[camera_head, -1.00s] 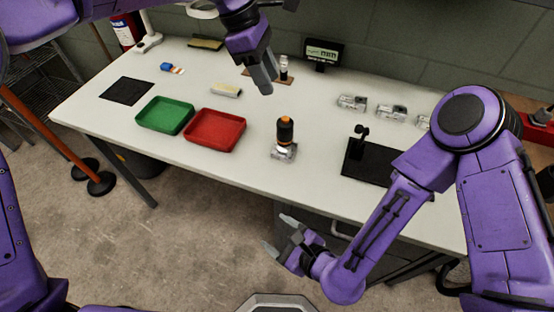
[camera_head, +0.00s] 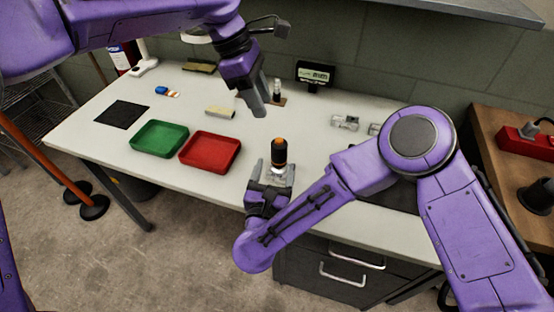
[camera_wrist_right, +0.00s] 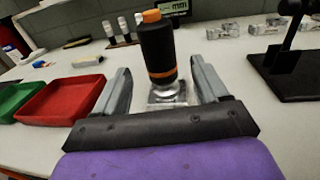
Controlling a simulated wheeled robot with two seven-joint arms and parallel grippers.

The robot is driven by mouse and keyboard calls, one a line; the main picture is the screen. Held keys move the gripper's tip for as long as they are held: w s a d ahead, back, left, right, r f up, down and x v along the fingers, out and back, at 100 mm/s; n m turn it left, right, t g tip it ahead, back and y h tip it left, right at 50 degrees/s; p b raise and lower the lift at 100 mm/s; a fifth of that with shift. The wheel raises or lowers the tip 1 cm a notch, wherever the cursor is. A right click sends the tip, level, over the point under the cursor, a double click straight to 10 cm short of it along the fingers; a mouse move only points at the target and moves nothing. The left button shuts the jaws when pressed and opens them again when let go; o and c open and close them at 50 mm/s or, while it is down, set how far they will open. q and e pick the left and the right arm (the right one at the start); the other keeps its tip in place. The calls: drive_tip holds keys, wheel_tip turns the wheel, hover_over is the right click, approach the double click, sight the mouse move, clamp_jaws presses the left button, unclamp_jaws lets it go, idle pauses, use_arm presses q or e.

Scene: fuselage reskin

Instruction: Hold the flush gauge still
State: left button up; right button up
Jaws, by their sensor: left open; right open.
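An upright black-and-orange cylindrical tool (camera_head: 279,152) stands on a shiny metal base on the white table; it also shows in the right wrist view (camera_wrist_right: 158,45). I cannot tell for sure whether it is the flush gauge. My right gripper (camera_head: 272,172) is open at the table's front edge, with its fingers on either side of the tool's base; no grip shows. My left gripper (camera_head: 257,103) is open and empty above the back of the table. A digital display reading mm (camera_head: 314,73) stands at the back, near a small upright probe-like piece (camera_head: 277,91).
A red tray (camera_head: 210,151) and a green tray (camera_head: 159,138) lie left of the tool. A black mat (camera_head: 121,114) is at far left. A black stand (camera_wrist_right: 289,60) is at right in the wrist view. Clear blocks (camera_head: 345,122) stand at the back right.

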sight(280, 152)
drive_tip(key=w, duration=0.3)
drive_tip(key=w+d, duration=0.1)
drive_tip(key=w, duration=0.2)
drive_tip(key=shift+w+d, duration=0.15)
drive_tip(key=shift+w, duration=0.1)
drive_tip(key=c, duration=1)
use_arm(q)
drive_tip(key=shift+c, duration=0.6)
use_arm(e)
drive_tip(key=shift+c, duration=1.4)
use_arm(q)
clamp_jaws()
